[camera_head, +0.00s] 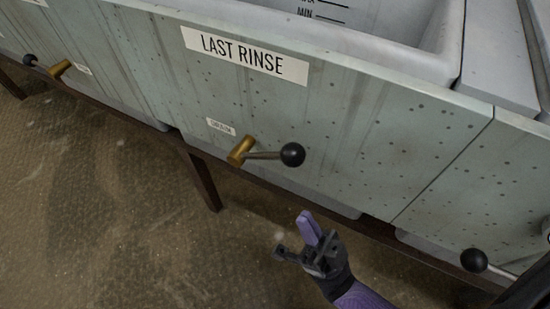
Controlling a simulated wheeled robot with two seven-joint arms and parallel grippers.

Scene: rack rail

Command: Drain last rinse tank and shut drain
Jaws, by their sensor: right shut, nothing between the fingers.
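The last rinse tank (420,36) is at the top of the head view, with a "LAST RINSE" label (245,55) on its speckled grey-green front panel (345,130). Below the label, the drain valve has a brass body (240,151) and a grey lever ending in a black ball knob (292,154). The lever points right, roughly level along the panel. A small "DRAIN" label (220,126) is above the brass body. My right gripper (293,238) is below the knob, apart from it, shut and empty. My left gripper is not in view. The tank's bottom is hidden.
Another brass valve (60,69) with a black knob (30,60) is at the far left. Another black knob (474,260) on a lever is at the lower right. A brown rail and leg (203,183) run under the panels. The floor (110,220) at left is clear.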

